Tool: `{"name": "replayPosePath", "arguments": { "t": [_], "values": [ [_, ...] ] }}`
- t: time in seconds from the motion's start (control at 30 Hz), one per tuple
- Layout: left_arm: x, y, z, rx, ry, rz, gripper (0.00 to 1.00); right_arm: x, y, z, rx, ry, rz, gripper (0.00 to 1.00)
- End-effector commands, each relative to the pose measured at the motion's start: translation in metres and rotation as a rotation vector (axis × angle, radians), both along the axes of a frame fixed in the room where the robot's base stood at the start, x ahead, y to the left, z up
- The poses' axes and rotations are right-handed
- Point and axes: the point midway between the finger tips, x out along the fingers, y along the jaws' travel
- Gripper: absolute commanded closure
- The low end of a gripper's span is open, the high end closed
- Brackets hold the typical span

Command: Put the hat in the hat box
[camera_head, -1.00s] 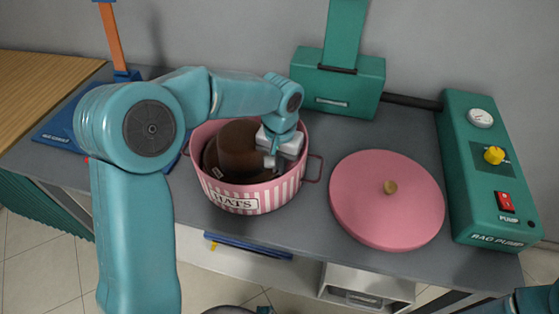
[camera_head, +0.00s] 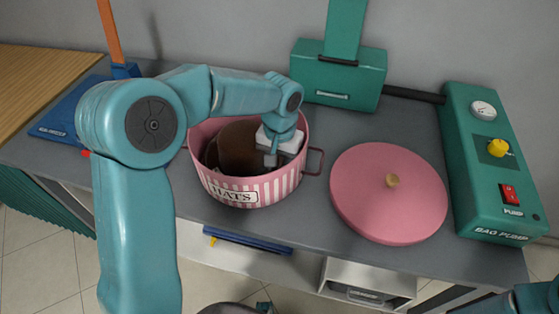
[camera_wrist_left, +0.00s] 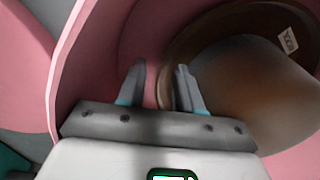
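The pink striped hat box (camera_head: 265,190), labelled HATS, stands open on the grey counter. The brown hat (camera_head: 236,145) is inside it, low between the walls and looking tilted. In the left wrist view the hat (camera_wrist_left: 265,90) fills the right side, its brim curving past the fingers. My left gripper (camera_head: 270,160) reaches down into the box at the hat's right side. In the wrist view the left gripper (camera_wrist_left: 160,88) has its fingers apart, with pink box wall and a bit of brim edge showing between them. My right gripper is out of the head view.
The round pink lid (camera_head: 385,215) with a knob lies flat right of the box. A green bag pump (camera_head: 490,170) stands at the far right. A green machine (camera_head: 335,80) stands behind the box. A blue base (camera_head: 60,115) is at the left. The counter's front edge is close to the box.

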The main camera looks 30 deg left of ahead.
Motion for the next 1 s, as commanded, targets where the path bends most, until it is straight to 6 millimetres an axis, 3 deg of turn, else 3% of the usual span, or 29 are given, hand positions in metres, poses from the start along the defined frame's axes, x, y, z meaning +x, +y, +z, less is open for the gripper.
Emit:
{"name": "replayPosePath", "arguments": {
  "t": [0.13, 0.23, 0.5, 0.7, 1.0],
  "values": [
    [0.000, 0.000, 0.008, 0.000, -0.002, 0.000, 0.65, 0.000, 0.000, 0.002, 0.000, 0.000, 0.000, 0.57],
    [0.001, 0.000, 0.025, 0.000, -0.004, -0.001, 0.65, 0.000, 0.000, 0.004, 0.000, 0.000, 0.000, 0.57],
    [0.001, -0.001, 0.098, 0.000, -0.005, -0.001, 0.65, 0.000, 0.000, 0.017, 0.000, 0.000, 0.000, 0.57],
    [0.001, -0.001, 0.141, -0.001, -0.003, 0.000, 0.65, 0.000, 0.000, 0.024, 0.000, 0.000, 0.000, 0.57],
    [0.000, -0.001, 0.164, 0.000, -0.001, 0.000, 0.65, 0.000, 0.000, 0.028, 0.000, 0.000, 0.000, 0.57]
  ]
}}
